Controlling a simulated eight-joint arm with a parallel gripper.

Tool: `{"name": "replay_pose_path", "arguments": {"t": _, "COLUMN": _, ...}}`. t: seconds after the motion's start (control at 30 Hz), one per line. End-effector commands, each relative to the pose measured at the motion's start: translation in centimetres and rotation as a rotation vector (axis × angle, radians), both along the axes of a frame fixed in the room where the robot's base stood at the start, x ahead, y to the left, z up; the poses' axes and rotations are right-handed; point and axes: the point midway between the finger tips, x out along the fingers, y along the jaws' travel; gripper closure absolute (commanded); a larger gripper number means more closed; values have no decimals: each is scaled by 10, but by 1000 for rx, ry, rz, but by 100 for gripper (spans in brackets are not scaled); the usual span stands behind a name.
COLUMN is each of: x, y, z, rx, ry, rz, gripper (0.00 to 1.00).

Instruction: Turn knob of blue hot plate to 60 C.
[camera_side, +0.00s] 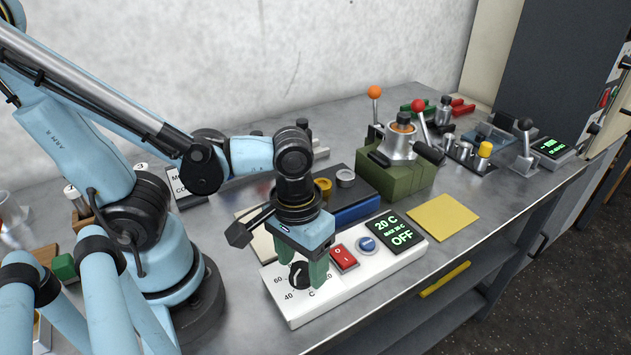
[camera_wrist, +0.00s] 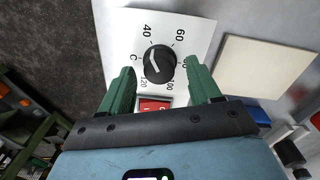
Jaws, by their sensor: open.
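The white hot plate control box (camera_side: 330,295) lies on the bench, with a red switch (camera_side: 343,257), a round blue button (camera_side: 367,244) and a display (camera_side: 396,233) reading 20 C and OFF. Its black knob (camera_wrist: 159,63) sits within a printed scale; 40, 60, 100 and 120 are readable in the wrist view. My gripper (camera_side: 301,277) points down over the knob. Its green fingers are open, one on either side of the knob in the wrist view, apart from it.
A blue box (camera_side: 352,213) stands behind the control box. A yellow pad (camera_side: 442,217) lies to its right. A green block (camera_side: 395,180) with a metal device and levers stands farther back. The bench's front edge is close to the control box.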

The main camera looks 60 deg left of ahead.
Motion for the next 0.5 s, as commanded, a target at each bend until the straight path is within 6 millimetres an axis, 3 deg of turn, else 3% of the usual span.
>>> {"name": "replay_pose_path", "arguments": {"t": 0.5, "x": 0, "y": 0, "z": -10, "rx": 0, "ry": 0, "rz": 0, "gripper": 38}}
